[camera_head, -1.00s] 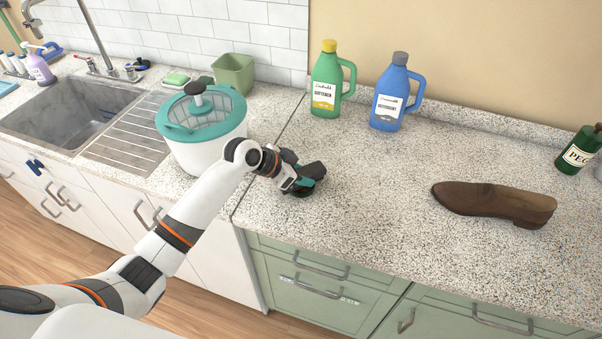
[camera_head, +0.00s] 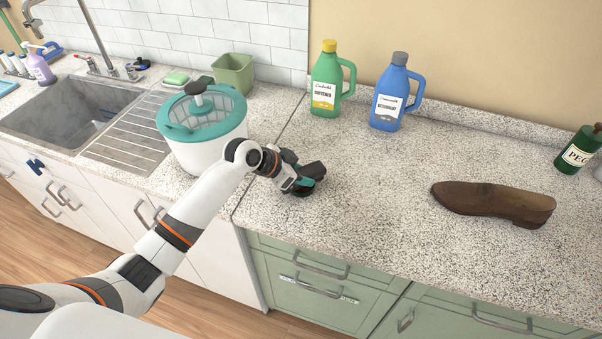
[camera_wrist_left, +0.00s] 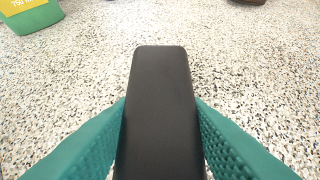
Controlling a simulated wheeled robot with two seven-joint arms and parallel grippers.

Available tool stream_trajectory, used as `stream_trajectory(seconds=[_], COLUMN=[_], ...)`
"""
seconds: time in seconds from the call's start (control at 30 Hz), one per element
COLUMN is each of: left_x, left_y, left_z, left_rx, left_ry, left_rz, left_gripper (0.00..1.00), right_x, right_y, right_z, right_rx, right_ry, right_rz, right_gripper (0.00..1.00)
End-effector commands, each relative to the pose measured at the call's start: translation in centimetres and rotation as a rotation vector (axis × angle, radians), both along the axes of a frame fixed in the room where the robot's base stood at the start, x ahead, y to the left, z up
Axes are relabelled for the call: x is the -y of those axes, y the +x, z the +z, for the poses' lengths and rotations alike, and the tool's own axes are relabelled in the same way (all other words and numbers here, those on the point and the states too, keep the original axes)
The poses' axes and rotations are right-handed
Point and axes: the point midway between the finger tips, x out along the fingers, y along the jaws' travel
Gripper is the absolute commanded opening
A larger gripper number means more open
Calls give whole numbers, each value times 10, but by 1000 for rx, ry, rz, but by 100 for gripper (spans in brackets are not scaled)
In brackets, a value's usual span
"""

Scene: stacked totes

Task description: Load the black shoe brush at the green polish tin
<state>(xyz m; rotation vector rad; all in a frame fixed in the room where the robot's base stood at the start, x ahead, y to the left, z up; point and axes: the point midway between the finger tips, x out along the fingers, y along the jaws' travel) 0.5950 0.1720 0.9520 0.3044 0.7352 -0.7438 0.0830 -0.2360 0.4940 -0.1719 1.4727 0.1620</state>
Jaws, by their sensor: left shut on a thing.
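My left gripper (camera_head: 304,181) is low over the speckled counter, just right of the counter seam. Its teal fingers are shut on the black shoe brush (camera_head: 313,170). In the left wrist view the brush (camera_wrist_left: 160,105) lies between the two teal fingers, its dark flat back facing the camera. In the head view the fingers and wrist hide much of the brush, and I cannot tell whether its underside touches the tin or the counter. The green polish tin cannot be made out clearly; it may be hidden under the brush. My right gripper is not in view.
A brown shoe (camera_head: 492,204) lies to the right. A green softener bottle (camera_head: 325,88) and a blue detergent bottle (camera_head: 388,100) stand at the back. A teal-lidded spinner (camera_head: 205,148) is close left of my gripper. The counter between brush and shoe is clear.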

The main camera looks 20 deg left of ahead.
Motion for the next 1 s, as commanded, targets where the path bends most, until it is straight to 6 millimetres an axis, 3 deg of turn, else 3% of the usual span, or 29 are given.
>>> stream_trajectory(seconds=[0.43,1.0], left_x=[0,0], left_y=[-2,-1], left_z=[-1,47], left_rx=[-9,-2], left_ry=[3,1], left_rz=[-1,-1], left_gripper=[12,12], right_x=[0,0], right_y=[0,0], right_z=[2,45], right_rx=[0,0], right_ry=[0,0], right_rz=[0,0], right_gripper=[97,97])
